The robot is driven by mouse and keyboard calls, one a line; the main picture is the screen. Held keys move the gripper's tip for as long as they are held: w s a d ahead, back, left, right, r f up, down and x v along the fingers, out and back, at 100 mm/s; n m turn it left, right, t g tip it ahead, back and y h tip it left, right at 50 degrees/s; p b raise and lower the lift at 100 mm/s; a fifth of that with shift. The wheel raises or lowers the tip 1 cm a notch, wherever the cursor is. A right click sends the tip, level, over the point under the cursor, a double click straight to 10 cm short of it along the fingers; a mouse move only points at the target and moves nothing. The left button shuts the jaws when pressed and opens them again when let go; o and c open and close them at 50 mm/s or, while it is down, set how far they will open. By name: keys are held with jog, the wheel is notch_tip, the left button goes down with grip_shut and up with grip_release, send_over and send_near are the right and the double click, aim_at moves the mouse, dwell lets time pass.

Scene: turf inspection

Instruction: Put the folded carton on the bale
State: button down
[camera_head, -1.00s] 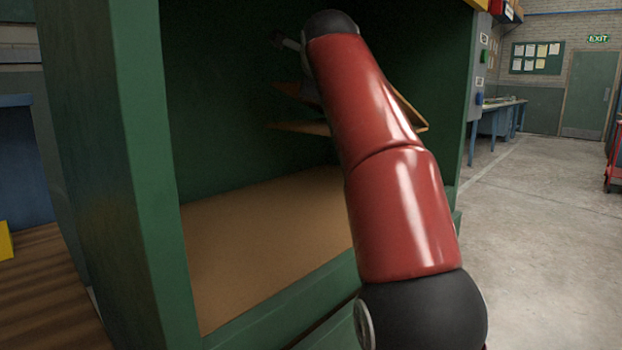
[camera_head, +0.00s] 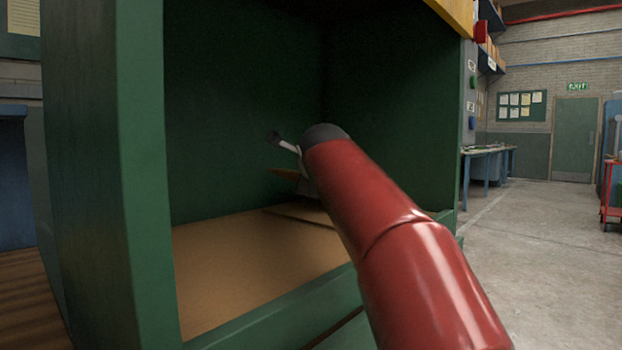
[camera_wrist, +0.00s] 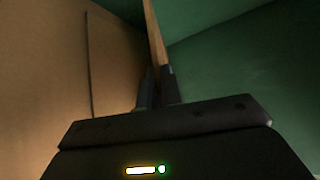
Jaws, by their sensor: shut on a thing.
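The folded carton (camera_wrist: 155,38) shows as a thin tan edge between the two dark fingers of my gripper (camera_wrist: 157,84) in the wrist view. My gripper is shut on it. My red arm hides the fingers and much of the carton in the head view.
The green chamber has a left post (camera_head: 140,180), a right wall (camera_head: 395,110) and a front sill (camera_head: 290,308) around the opening. My arm reaches in over the sill near the right side. Open concrete floor (camera_head: 545,260) lies to the right.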

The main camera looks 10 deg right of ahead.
jog(key=c, duration=1.6)
grip_release()
jog(key=shift+f, duration=0.1)
jog(key=shift+r, duration=0.25)
jog(key=b+v, duration=0.1)
jog(key=v, duration=1.1)
jog(key=shift+f, duration=0.2)
